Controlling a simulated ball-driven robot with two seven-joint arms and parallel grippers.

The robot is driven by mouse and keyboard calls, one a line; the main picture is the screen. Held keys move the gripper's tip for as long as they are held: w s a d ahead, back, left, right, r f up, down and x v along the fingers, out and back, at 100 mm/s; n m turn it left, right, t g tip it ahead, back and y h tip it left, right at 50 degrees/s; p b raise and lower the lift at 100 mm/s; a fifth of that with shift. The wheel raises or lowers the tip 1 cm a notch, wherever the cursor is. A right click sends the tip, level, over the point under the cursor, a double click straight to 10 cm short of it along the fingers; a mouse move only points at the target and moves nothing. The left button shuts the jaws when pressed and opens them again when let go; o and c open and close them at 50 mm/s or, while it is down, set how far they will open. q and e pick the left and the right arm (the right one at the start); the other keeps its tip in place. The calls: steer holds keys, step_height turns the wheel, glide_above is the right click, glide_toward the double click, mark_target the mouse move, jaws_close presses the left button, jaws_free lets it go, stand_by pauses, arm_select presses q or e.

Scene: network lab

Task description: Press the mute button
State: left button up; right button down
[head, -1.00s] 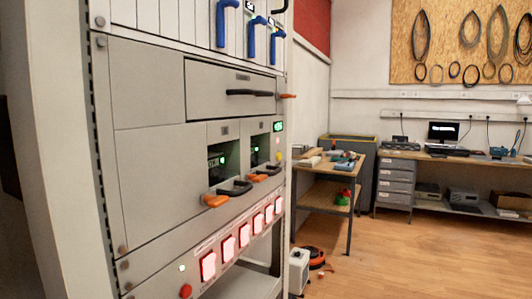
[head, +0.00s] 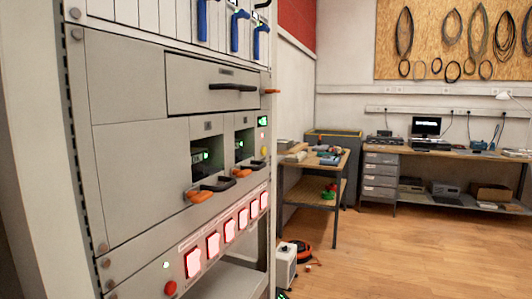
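A tall grey equipment rack (head: 140,185) fills the left half of the head view. A small yellow button (head: 264,151) sits below a green display (head: 263,121) at the rack's right edge. I cannot read which one is the mute button. Neither of my grippers is in view.
The rack has a drawer with a black handle (head: 232,87), orange handles (head: 200,196) and blue levers (head: 235,32) sticking out. A white box (head: 286,265) stands on the floor beside it. A wooden bench (head: 318,160) is behind. Wooden floor (head: 420,255) at right is clear.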

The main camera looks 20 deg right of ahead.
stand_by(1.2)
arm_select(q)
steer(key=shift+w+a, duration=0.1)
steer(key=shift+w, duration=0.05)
